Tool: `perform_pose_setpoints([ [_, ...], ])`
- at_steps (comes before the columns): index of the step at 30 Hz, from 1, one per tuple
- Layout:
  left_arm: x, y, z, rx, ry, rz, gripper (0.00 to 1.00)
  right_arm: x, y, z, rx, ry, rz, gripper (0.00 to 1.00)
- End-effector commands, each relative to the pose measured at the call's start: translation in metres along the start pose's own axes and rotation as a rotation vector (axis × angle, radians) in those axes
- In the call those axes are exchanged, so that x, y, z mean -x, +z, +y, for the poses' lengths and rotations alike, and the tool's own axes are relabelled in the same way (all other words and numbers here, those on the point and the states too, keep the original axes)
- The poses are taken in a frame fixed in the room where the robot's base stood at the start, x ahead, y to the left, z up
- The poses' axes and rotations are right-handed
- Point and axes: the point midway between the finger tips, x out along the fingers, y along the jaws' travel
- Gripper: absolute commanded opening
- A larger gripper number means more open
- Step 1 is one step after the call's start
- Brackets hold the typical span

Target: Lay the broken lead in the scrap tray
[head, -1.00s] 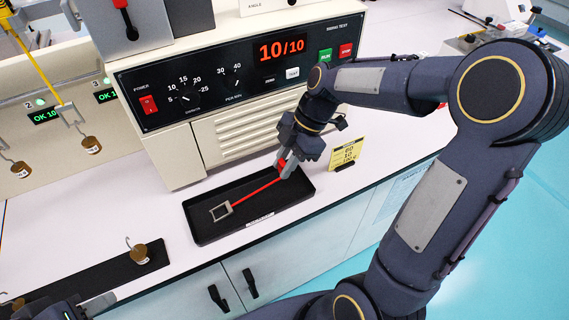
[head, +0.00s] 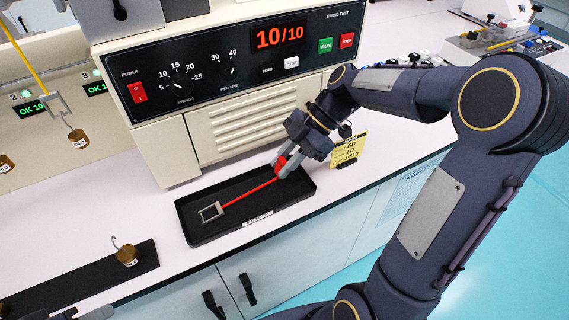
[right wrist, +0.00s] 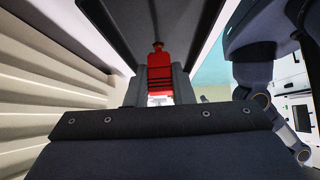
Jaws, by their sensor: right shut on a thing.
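The broken lead (head: 246,195) is a red cable with a grey rectangular metal frame (head: 211,211) at its left end and a red plug at its right end. It stretches over the black scrap tray (head: 190,232), inside its outline; whether it touches the floor is unclear. My right gripper (head: 285,171) is at the tray's right end, shut on the red plug. In the right wrist view the red plug (right wrist: 160,72) sits between the two fingers, with the dark tray beyond. My left gripper (head: 97,313) shows only partly at the bottom left edge.
The cream tester (head: 240,75) stands right behind the tray. A yellow card (head: 349,148) stands just right of the tray. A brass hooked weight (head: 127,256) is on a black strip (head: 60,287) at the left. Other weights hang at the far left.

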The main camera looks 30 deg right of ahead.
Motion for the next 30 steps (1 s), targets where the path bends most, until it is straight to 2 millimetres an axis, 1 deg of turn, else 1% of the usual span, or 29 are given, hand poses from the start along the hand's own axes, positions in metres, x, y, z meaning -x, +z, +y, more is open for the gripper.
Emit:
perform_pose_setpoints([
  [1, -0.004, 0.002, -0.002, 0.000, 0.000, 0.000, 0.39, -0.002, 0.003, 0.000, 0.000, 0.000, 0.014, 0.00],
  [21, -0.032, 0.016, -0.015, 0.000, 0.000, 0.000, 0.39, -0.008, 0.010, 0.000, -0.002, -0.001, 0.195, 0.00],
  [30, -0.036, 0.018, -0.017, 0.000, 0.000, 0.000, 0.39, -0.006, 0.009, 0.000, 0.000, 0.000, 0.235, 0.00],
])
